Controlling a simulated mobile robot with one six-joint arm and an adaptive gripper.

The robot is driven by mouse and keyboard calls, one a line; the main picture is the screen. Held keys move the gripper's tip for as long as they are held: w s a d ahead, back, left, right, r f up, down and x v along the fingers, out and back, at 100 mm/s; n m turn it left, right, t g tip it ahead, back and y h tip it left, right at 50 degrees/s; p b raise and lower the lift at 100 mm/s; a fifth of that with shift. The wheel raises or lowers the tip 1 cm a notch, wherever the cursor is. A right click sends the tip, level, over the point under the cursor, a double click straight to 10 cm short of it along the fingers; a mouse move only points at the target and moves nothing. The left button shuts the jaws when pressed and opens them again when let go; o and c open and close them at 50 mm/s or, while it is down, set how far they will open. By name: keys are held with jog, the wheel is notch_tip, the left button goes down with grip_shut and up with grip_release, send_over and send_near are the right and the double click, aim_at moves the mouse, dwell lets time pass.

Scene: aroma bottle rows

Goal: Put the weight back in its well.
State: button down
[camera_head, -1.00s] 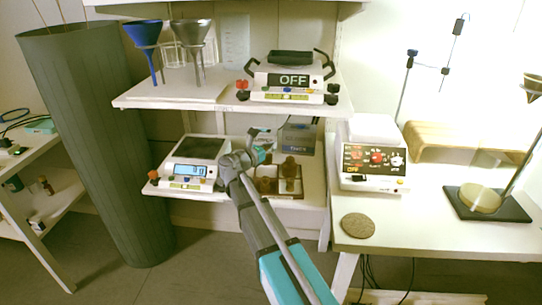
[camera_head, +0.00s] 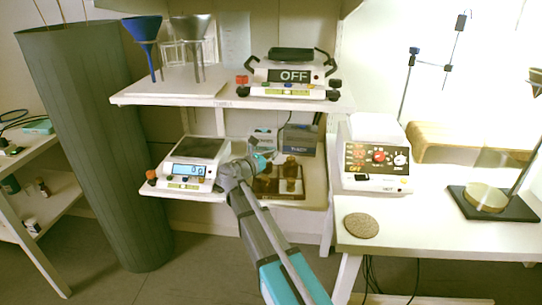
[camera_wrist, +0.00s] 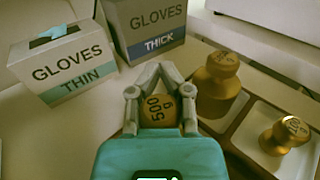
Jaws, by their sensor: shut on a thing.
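My gripper (camera_wrist: 160,78) is shut on a brass weight (camera_wrist: 158,108) marked 500 g, seen close up in the wrist view. The brown weight tray (camera_wrist: 232,132) lies to the right, with pale wells. A larger brass weight (camera_wrist: 217,80) and a smaller one (camera_wrist: 285,134) stand in it. In the head view my gripper (camera_head: 263,160) is at the left back side of the tray (camera_head: 282,196), on the lower shelf. The held weight cannot be made out there. The well under or near my gripper is largely hidden.
A glove box marked THIN (camera_wrist: 65,66) and a darker one marked THICK (camera_wrist: 148,28) stand behind my gripper. A balance (camera_head: 187,172) stands left of the tray on the same shelf. The upper shelf (camera_head: 215,98) overhangs. A white hotplate (camera_head: 375,165) is on the right bench.

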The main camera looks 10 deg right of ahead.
jog(key=shift+f+b, duration=0.5)
jog(key=shift+b, duration=0.1)
jog(key=c, duration=0.5)
grip_release()
jog(key=shift+c, duration=0.2)
jog(key=shift+w+r, duration=0.1)
jog(key=shift+r, duration=0.05)
jog(key=shift+a+r+p, duration=0.1)
jog(key=shift+r+p, duration=0.3)
jog(key=shift+p, duration=0.25)
jog(key=shift+a+r, duration=0.1)
jog(key=v, duration=1.1)
jog(key=shift+s+a, duration=0.2)
jog(key=shift+s, duration=0.2)
jog(key=shift+s, duration=0.1)
